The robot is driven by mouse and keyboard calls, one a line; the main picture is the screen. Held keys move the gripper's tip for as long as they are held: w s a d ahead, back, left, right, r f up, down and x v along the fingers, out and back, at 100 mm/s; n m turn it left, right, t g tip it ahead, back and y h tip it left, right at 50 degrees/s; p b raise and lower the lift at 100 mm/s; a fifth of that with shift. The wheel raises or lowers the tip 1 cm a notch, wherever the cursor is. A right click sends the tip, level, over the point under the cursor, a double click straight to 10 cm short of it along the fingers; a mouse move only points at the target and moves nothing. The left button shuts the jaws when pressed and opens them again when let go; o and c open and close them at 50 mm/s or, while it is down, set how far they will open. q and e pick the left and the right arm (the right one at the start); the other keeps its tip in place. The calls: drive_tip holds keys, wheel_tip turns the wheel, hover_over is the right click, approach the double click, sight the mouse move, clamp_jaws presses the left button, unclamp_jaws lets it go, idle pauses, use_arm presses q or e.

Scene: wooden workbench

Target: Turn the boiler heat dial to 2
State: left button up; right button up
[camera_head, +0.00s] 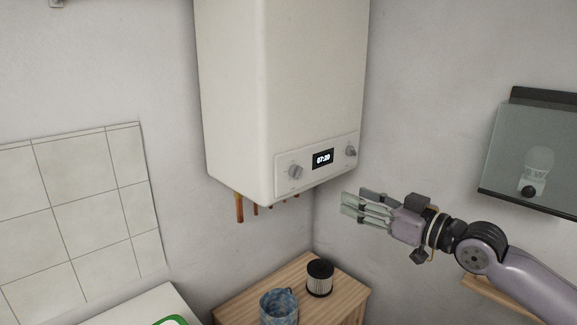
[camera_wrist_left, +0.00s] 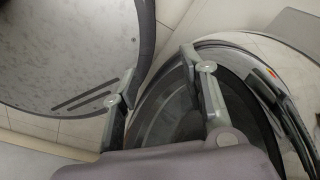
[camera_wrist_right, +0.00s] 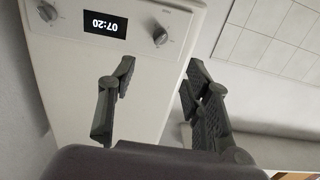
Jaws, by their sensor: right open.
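The white boiler (camera_head: 233,95) hangs on the wall in the corner. Its front panel has a left dial (camera_head: 295,171), a display reading 07:20 (camera_head: 322,158) and a right dial (camera_head: 351,152). The labels are too small to read. My right gripper (camera_head: 352,204) is open and empty, below and right of the panel, apart from it. In the right wrist view the panel appears upside down, with the left dial (camera_wrist_right: 160,36) and right dial (camera_wrist_right: 47,11) beyond the open fingers (camera_wrist_right: 150,90). My left gripper (camera_wrist_left: 163,82) is open and empty, away from the boiler.
Copper pipes (camera_head: 240,208) stick out under the boiler. A wooden table (camera_head: 236,303) below holds a blue mug (camera_head: 278,308) and a black-and-silver canister (camera_head: 319,278). A dark-framed glass panel (camera_head: 515,150) is on the right wall. A round dark door (camera_wrist_left: 240,110) is near my left gripper.

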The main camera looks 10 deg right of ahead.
drive_tip(key=p, duration=0.6)
approach(300, 174)
drive_tip(key=x, duration=0.8)
drive_tip(key=shift+w+a, duration=0.1)
drive_tip(key=shift+w, duration=0.15)
drive_tip(key=shift+w+a, duration=0.15)
drive_tip(key=shift+w, duration=0.1)
drive_tip(key=shift+s, duration=0.1)
use_arm(q)
wheel_tip(300, 174, up, 6)
drive_tip(key=s, duration=0.2)
drive_tip(key=shift+s+d+f, duration=0.15)
drive_tip(key=shift+s+f, duration=0.05)
drive_tip(key=shift+s, duration=0.1)
use_arm(e)
clamp_jaws()
